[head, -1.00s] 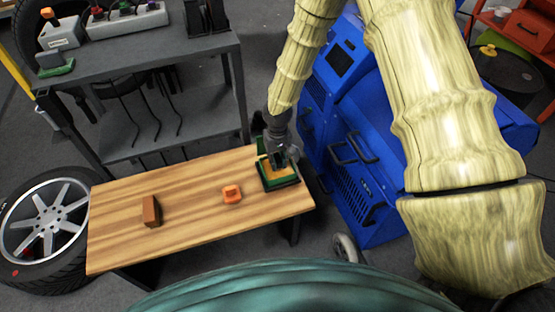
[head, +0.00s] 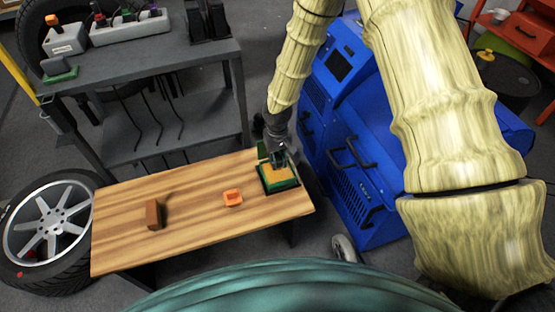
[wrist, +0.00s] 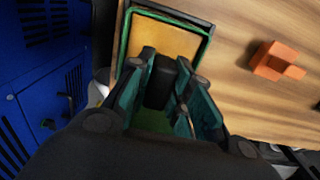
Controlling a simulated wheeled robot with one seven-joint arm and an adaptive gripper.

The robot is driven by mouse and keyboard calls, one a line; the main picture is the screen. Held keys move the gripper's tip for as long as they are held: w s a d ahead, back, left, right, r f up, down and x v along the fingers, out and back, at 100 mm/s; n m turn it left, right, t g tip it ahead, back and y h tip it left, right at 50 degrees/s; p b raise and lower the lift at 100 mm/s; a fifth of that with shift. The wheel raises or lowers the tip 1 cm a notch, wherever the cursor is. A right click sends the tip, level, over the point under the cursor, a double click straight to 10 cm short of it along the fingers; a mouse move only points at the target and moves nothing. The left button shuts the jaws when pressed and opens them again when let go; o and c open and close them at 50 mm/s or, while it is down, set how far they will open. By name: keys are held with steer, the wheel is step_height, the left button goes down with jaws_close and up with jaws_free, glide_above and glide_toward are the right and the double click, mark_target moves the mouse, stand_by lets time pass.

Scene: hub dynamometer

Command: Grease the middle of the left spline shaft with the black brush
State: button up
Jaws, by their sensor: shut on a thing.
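My gripper (head: 279,158) is at the right end of the wooden table, over a green-rimmed black tray (head: 292,186) with a yellow-orange surface. In the wrist view my gripper (wrist: 163,88) is shut on a black block-like piece, which I take as the black brush (wrist: 160,82). The tray (wrist: 206,38) shows just beyond it. The brush's lower end is hidden, so I cannot tell whether it touches the yellow surface. I cannot clearly identify the left spline shaft in either view.
On the wooden table (head: 190,230) lie an orange block (head: 233,198) and a brown block (head: 154,214). A blue machine (head: 365,165) stands close to the right of the table. A grey cart (head: 150,65) stands behind, and a car wheel (head: 48,232) is at left.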

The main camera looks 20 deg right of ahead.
mark_target(278, 158)
steer(key=shift+r+p, duration=1.55)
steer(key=shift+r, duration=0.55)
steer(key=shift+s+r+p, duration=0.1)
steer(key=shift+r+p, duration=0.3)
steer(key=shift+r, duration=0.1)
steer(key=s+r+p, duration=0.3)
steer(key=r+p, duration=0.2)
steer(key=r, duration=0.2)
steer(key=s+a+r+p, duration=0.1)
steer(key=s+r+p, duration=0.2)
steer(key=r+p, duration=0.2)
step_height(278, 158, up, 3)
steer(key=shift+s+a+f, duration=0.1)
steer(key=shift+s+a, duration=0.2)
